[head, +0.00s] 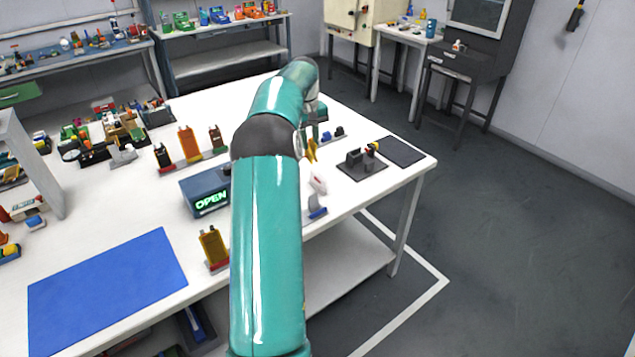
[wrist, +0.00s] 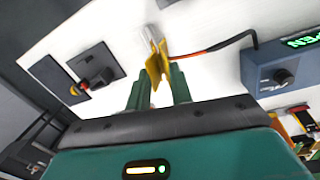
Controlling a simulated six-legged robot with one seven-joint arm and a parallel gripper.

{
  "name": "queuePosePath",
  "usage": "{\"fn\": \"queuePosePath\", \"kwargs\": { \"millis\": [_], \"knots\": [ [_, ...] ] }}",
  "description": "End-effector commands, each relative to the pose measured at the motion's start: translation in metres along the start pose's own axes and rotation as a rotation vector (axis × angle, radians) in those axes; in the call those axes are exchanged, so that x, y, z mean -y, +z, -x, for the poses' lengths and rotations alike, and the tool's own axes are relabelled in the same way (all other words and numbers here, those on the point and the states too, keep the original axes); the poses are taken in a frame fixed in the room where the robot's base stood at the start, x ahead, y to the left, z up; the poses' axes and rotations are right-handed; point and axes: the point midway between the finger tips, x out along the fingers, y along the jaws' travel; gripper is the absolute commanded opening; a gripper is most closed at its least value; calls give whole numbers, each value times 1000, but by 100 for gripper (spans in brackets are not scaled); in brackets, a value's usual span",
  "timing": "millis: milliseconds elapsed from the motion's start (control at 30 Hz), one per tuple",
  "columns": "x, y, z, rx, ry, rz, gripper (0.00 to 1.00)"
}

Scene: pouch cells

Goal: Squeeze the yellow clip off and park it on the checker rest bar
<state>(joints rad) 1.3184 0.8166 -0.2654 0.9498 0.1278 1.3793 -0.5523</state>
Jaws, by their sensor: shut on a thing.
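The yellow clip (wrist: 155,70) is between the two green fingers of my gripper (wrist: 159,72) in the wrist view, and the fingers are shut on it. A red and black lead runs from beside the clip to the blue checker box (wrist: 278,72). A pale grey-white piece (wrist: 150,33) is at the clip's far end; I cannot tell whether they touch. In the head view the yellow clip (head: 311,151) shows just right of my arm, which hides most of my gripper. The checker box (head: 199,187) reads OPEN. I cannot make out the rest bar for certain.
A dark fixture plate (head: 376,172) with black blocks and small red and yellow parts stands right of the clip, beside a dark pad (head: 402,152). Pouch cells in stands (head: 189,143) are behind the checker box. A blue mat (head: 108,290) lies front left.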

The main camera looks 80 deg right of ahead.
Motion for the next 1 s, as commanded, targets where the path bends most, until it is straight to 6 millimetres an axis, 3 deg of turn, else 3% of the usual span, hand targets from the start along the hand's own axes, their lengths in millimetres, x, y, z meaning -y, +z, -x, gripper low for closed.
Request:
{"fn": "queuePosePath", "kwargs": {
  "millis": [100, 333, 600, 1000],
  "knots": [
    [-17, -5, -3, -14, -11, 85, 3],
    [-33, -12, -5, -30, -22, 184, 3],
    [-30, -12, -31, -29, -23, 188, 3],
    [-30, -12, -34, -29, -22, 186, 3]
  ]
}}
